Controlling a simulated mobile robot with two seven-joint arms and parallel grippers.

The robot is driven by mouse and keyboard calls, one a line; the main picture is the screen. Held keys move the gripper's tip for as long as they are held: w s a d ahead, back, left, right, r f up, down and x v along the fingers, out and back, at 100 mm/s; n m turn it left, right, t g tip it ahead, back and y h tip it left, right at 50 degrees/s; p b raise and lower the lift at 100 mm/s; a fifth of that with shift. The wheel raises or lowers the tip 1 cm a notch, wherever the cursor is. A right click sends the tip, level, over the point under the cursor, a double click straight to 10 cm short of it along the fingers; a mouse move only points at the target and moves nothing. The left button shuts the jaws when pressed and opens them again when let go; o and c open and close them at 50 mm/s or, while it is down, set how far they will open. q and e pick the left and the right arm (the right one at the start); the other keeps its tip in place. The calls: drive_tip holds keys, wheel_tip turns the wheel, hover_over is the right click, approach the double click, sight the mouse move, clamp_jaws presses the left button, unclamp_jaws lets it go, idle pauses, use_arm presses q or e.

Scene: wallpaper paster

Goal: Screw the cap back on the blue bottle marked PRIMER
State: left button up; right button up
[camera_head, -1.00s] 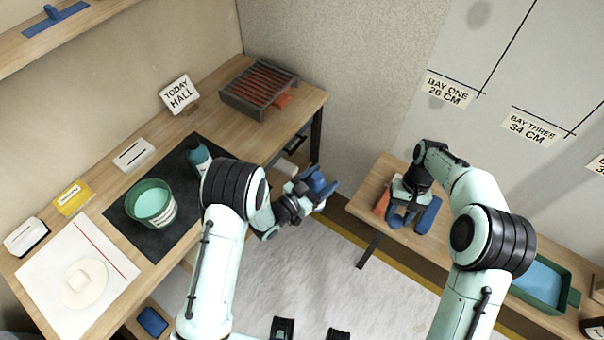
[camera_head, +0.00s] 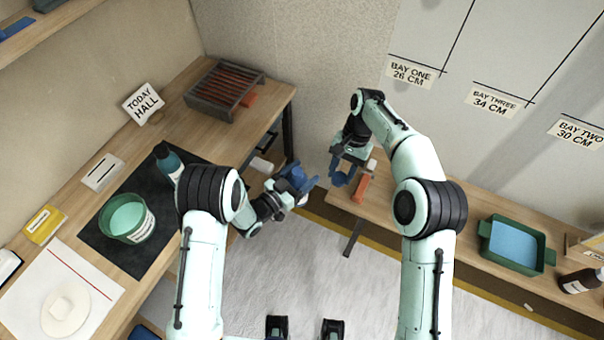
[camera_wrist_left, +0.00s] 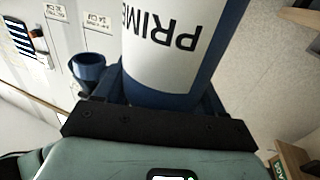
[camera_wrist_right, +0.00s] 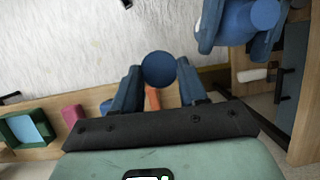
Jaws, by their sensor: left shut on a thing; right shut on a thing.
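My left gripper (camera_head: 294,184) is shut on the blue PRIMER bottle (camera_wrist_left: 165,45), whose white label fills the top of the left wrist view. The bottle is held in the air between the two benches; its neck is not clearly seen. My right gripper (camera_wrist_right: 158,80) is shut on a round blue cap (camera_wrist_right: 158,68), seen between its fingers. In the head view the right gripper (camera_head: 341,172) is just right of the left one, over the left end of the right bench. The cap and the bottle (camera_wrist_right: 262,14) are apart in the right wrist view.
An orange block (camera_head: 361,188) lies on the right bench (camera_head: 420,205), with a green tray (camera_head: 545,258) and brown bottle (camera_head: 580,280) farther right. The left bench holds a dark rack (camera_head: 224,88), teal bottle (camera_head: 168,160) and green pot (camera_head: 128,217). Open floor lies between.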

sight(297, 171)
drive_tip(key=a+r+m, duration=0.1)
drive_tip(key=a+r, duration=0.1)
drive_tip(key=a, duration=0.1)
drive_tip(key=a+r+m, duration=0.2)
drive_tip(key=a+r, duration=0.1)
drive_tip(key=a, duration=0.1)
drive_tip(key=a+r+m+y, duration=0.1)
drive_tip(key=a+r+m, duration=0.1)
drive_tip(key=a+r, duration=0.1)
drive_tip(key=shift+w+a+t, duration=0.25)
drive_tip(key=shift+a+t, duration=0.15)
drive_tip(key=shift+a, duration=0.15)
drive_tip(key=shift+f, duration=1.95)
drive_tip(key=shift+f, duration=0.1)
drive_tip(key=shift+f, duration=0.75)
